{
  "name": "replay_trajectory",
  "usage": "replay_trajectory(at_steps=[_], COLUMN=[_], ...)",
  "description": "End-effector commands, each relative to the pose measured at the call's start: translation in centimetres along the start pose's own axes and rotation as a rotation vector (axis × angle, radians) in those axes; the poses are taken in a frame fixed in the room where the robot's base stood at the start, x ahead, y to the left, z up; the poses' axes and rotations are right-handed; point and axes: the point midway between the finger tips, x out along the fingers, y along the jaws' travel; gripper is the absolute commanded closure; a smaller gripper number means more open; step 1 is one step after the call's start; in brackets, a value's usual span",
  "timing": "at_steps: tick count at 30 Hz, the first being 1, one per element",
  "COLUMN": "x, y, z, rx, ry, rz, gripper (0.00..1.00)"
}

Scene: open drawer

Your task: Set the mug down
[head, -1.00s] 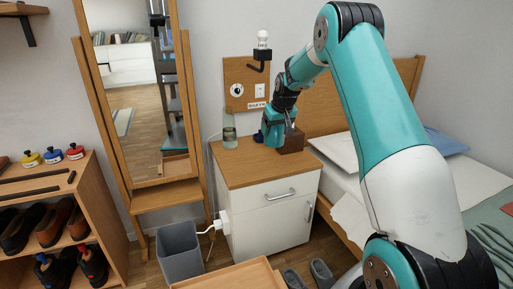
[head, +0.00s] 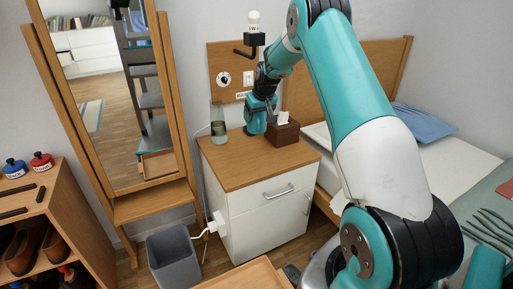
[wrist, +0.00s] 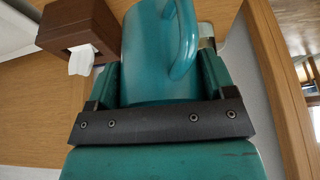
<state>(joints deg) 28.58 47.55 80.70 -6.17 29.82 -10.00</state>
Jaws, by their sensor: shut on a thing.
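My gripper (wrist: 158,82) is shut on a teal mug (wrist: 148,55), with one finger on each side of its body. The mug's curved handle (wrist: 184,40) shows in the wrist view. In the head view my gripper (head: 257,122) is low over the wooden top of the white nightstand (head: 245,172), left of the tissue box. The mug is hard to tell from the teal gripper there. I cannot tell whether the mug's base touches the top.
A brown tissue box (head: 284,134) stands just right of my gripper; it also shows in the wrist view (wrist: 75,30). A glass vessel (head: 218,130) stands at the nightstand's back left. The front of the top is clear. A wall lamp (head: 254,30) hangs above.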

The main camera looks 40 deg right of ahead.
Motion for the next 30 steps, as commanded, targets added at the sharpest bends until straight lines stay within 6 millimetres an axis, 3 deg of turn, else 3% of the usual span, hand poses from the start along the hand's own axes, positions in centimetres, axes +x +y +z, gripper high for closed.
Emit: replay_trajectory(at_steps=[3,9,17,24,30], x=[3.4,7.3,9.2,12.3,12.2], y=[-0.2,-0.1,0.1,0.2,0.2], z=[1.4,2.9,3.8,5.0,5.0], rx=[-0.002,-0.002,0.000,0.001,0.001], ry=[-0.002,0.001,0.002,0.002,0.004], rz=[-0.002,-0.001,0.000,0.001,0.001], gripper=[0.56,0.56,0.56,0.56,0.56])
